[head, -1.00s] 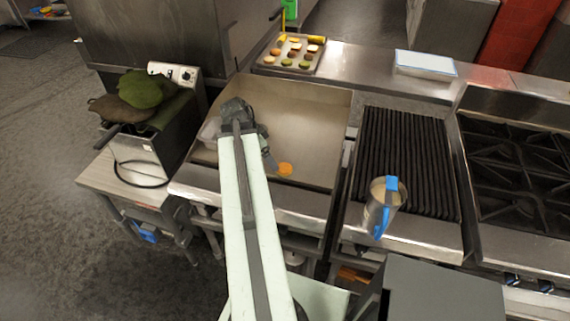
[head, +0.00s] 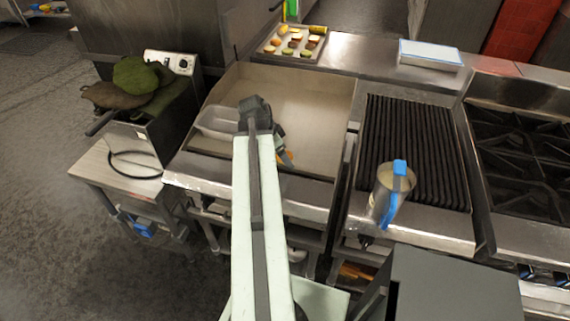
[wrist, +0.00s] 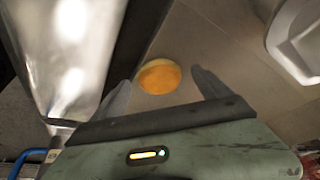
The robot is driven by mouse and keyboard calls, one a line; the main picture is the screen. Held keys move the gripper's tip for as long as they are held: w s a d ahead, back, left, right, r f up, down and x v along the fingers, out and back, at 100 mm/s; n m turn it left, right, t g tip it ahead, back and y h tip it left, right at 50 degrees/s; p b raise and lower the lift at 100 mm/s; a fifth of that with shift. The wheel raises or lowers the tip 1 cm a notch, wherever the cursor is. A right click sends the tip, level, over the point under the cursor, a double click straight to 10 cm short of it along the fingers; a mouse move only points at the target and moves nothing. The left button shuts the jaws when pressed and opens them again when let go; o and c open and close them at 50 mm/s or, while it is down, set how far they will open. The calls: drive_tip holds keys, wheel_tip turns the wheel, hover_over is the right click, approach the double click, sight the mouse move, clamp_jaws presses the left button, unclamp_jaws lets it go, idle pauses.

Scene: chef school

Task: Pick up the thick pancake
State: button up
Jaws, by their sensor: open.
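The thick pancake (wrist: 160,76) is a round orange-yellow disc lying flat on the griddle. In the wrist view it shows between and just beyond my two fingertips. My gripper (wrist: 162,92) is open and empty, with one finger to each side of the pancake in the wrist view. In the head view my gripper (head: 284,158) is over the front part of the griddle.
The griddle (head: 310,100) has raised metal side walls. A clear plastic container (head: 215,121) stands on it, left of my arm. A tray of small foods (head: 270,48) sits behind.

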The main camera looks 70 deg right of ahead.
drive_tip(key=c, duration=1.6)
wheel_tip(320, 180, up, 10)
drive_tip(key=p, duration=1)
drive_tip(key=shift+f, duration=0.1)
